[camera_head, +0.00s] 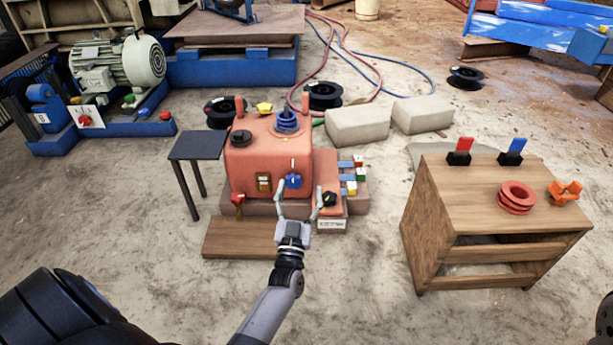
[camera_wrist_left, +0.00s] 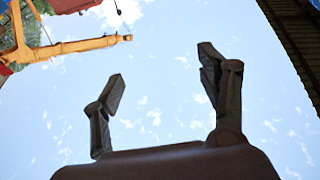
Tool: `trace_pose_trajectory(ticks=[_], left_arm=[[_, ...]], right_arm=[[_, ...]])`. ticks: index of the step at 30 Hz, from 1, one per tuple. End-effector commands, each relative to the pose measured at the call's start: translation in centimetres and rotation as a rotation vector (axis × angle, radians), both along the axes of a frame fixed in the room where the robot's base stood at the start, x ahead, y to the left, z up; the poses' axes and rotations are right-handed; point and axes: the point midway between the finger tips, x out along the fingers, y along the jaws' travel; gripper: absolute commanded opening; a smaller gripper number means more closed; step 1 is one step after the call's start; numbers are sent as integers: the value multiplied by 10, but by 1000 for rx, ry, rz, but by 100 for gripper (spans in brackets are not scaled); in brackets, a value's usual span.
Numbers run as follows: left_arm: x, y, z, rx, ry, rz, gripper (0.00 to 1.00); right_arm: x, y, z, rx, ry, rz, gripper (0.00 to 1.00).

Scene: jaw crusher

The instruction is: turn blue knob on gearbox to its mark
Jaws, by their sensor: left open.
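The gearbox (camera_head: 248,168) is an orange-red box on a base in the middle of the head view. The blue knob (camera_head: 293,181) is on its front face, low and to the right. A small white mark (camera_head: 293,163) shows just above the knob. The knob's exact pointing is too small to tell. My left gripper (camera_head: 299,189) is open and empty, its fingers spread upward in front of the knob; I cannot tell whether they touch it. In the left wrist view the open fingers (camera_wrist_left: 162,82) show against sky, without the knob. My right gripper is not in view.
A black knob (camera_head: 329,199) and several coloured blocks (camera_head: 351,174) are right of the gearbox. A red handle (camera_head: 238,200) is at its lower left. A small dark table (camera_head: 197,146) stands left, a wooden cabinet (camera_head: 450,215) right. Floor between gearbox and cabinet is clear.

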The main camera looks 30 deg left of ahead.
Motion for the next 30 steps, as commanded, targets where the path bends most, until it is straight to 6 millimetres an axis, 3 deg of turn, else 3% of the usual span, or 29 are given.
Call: trace_pose_trajectory(ticks=[6,12,18,30], left_arm=[[-8,-15,41,23,-83,-43,68],[-13,-25,66,34,-135,-73,68],[-16,-30,75,38,-158,-85,68],[-16,-30,76,38,-159,-86,68]], right_arm=[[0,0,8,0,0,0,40],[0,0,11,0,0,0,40],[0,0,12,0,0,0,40],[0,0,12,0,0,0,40]])
